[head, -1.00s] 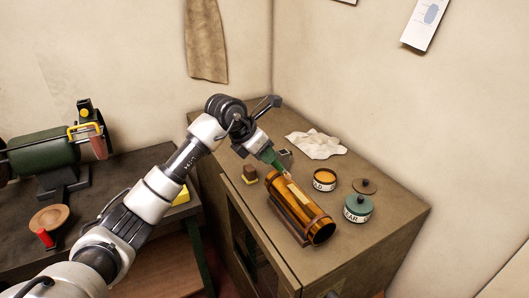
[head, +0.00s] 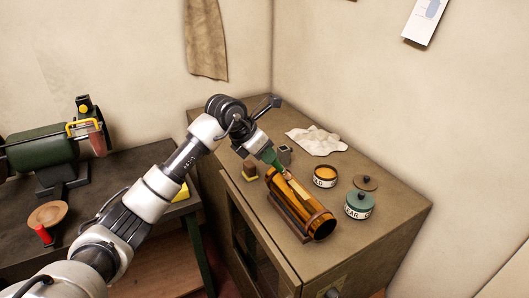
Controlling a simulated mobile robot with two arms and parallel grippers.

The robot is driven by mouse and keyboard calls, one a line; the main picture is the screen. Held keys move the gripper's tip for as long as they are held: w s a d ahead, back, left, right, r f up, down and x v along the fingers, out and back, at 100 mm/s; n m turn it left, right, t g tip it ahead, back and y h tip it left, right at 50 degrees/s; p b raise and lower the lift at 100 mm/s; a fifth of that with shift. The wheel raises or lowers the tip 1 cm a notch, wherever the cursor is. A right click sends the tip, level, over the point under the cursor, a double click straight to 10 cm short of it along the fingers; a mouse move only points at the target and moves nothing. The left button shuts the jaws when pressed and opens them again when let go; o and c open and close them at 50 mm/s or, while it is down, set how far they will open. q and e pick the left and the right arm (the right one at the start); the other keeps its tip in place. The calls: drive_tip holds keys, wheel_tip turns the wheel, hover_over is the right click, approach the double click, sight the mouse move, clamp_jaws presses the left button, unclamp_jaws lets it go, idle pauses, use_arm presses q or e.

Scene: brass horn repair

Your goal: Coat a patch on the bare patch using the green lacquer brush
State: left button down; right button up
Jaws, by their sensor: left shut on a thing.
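My left gripper (head: 261,146) is shut on the green lacquer brush (head: 269,157). The brush points down and to the right, and its tip is at the upper end of the brass tube (head: 316,225). I cannot tell for sure whether the bristles touch the metal. The tube lies tilted across the cabinet top in a dark cradle. The bare patch (head: 303,198) is a pale strip along the tube's upper side, just below the brush tip. My right gripper is not in view.
An open tin of amber lacquer (head: 325,176), a green tin (head: 359,205) and a brown lid (head: 366,183) stand right of the tube. A crumpled white cloth (head: 316,141) lies behind. A small brown block (head: 249,170) is to the left. The cabinet's right side is clear.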

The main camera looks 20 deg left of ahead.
use_arm(q)
drive_tip(key=shift+s+d+b, duration=0.85)
drive_tip(key=shift+s+d, duration=2.15)
drive_tip(key=shift+d, duration=0.85)
drive_tip(key=shift+w+a+b, duration=0.4)
drive_tip(key=shift+w+a, duration=0.6)
drive_tip(key=shift+a, duration=0.3)
drive_tip(key=shift+w+a+b, duration=0.35)
drive_tip(key=shift+w+a, duration=0.7)
drive_tip(key=shift+a, duration=0.25)
drive_tip(key=shift+w+a+b, duration=0.4)
drive_tip(key=shift+w+a, duration=0.6)
drive_tip(key=shift+a, duration=0.3)
drive_tip(key=shift+r, duration=0.15)
drive_tip(key=shift+r+p, duration=1.8)
drive_tip(key=shift+r, duration=1.1)
